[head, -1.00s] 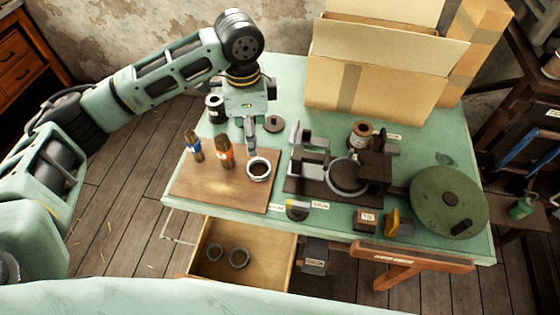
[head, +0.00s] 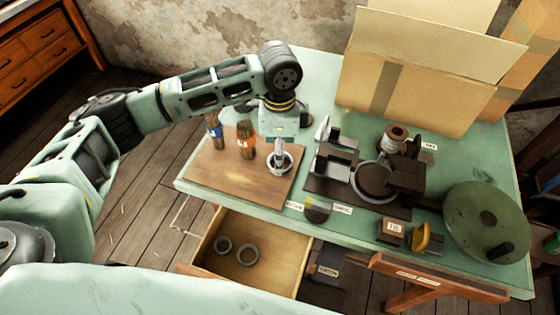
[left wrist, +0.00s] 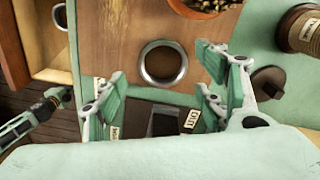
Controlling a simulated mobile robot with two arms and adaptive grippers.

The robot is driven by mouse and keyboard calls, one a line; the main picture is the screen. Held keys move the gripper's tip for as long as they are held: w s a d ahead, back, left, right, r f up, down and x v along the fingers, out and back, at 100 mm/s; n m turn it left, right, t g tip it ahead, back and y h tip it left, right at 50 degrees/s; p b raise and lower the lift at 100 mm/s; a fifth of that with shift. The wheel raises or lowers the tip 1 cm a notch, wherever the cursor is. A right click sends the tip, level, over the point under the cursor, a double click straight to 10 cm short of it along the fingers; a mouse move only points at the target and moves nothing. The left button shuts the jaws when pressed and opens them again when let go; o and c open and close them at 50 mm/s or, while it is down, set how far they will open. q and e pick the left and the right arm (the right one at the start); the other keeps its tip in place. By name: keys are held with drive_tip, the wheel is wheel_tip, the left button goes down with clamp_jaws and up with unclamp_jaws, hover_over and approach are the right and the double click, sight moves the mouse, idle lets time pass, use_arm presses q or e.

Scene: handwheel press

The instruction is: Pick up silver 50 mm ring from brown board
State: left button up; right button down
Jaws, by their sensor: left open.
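The silver ring (head: 289,170) lies flat on the brown board (head: 225,183), near the board's right edge. In the left wrist view the ring (left wrist: 145,72) shows whole on the brown board (left wrist: 108,35), with nothing inside it but board. My left gripper (head: 280,150) points down over the ring, and its fingers hide part of it in the head view. In the left wrist view my left gripper (left wrist: 160,85) is open and empty, with the ring lying beyond the gap between its fingers. Whether a finger touches the ring I cannot tell.
A dark press fixture (head: 325,186) is close on the right. The open drawer (head: 275,277) below holds two dark rings. A cardboard box (head: 420,95) stands behind.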

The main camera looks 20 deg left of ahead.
sight(286, 155)
use_arm(q)
drive_tip(key=shift+f+p, duration=0.3)
drive_tip(key=shift+f, duration=1.6)
drive_tip(key=c, duration=1)
